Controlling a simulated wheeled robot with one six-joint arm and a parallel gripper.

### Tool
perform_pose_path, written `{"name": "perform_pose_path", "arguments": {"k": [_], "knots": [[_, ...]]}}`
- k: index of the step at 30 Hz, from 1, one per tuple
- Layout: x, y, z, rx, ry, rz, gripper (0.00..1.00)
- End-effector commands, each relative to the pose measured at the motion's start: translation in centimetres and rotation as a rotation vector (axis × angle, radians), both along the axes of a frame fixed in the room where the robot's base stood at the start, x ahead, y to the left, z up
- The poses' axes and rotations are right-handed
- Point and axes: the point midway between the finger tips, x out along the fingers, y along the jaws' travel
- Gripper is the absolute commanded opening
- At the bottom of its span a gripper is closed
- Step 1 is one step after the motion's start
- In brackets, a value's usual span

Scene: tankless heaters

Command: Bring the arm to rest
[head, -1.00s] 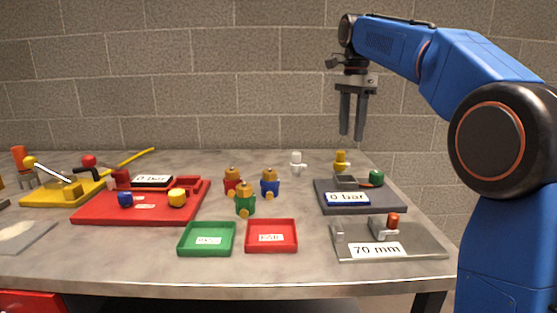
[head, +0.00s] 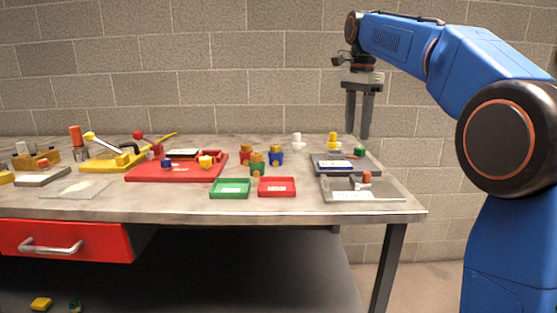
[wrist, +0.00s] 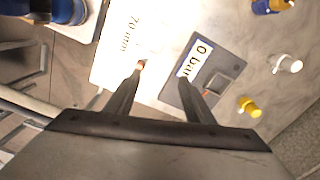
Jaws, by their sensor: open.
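My gripper (head: 358,137) hangs pointing down from my blue arm at the right of the head view. It is open and empty, with a gap between its two dark fingers. It is raised over the right part of the table, in front of the wall. In the wrist view the fingers of my gripper (wrist: 163,80) are spread. The dark "0 bar" plate (wrist: 214,99) and the light "70 mm" plate (wrist: 120,45) lie below them. Nothing is between the fingers.
The grey table (head: 100,207) holds a red base (head: 150,172), a green tray (head: 230,195), a red tray (head: 277,194) and several coloured fittings. A red drawer (head: 95,240) is under its left front. Open air surrounds my gripper.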

Motion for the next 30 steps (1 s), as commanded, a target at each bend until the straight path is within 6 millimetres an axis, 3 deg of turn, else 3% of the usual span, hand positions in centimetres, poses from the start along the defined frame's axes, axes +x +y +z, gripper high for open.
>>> {"name": "perform_pose_path", "arguments": {"k": [11, 20, 30], "knots": [[-2.1, -0.6, -0.4, 0.001, -0.024, 0.071, 0.49], [-5.5, -1.6, -1.4, 0.000, -0.062, 0.184, 0.49], [-13.5, -3.5, -5.3, -0.022, -0.145, 0.440, 0.49]]}}
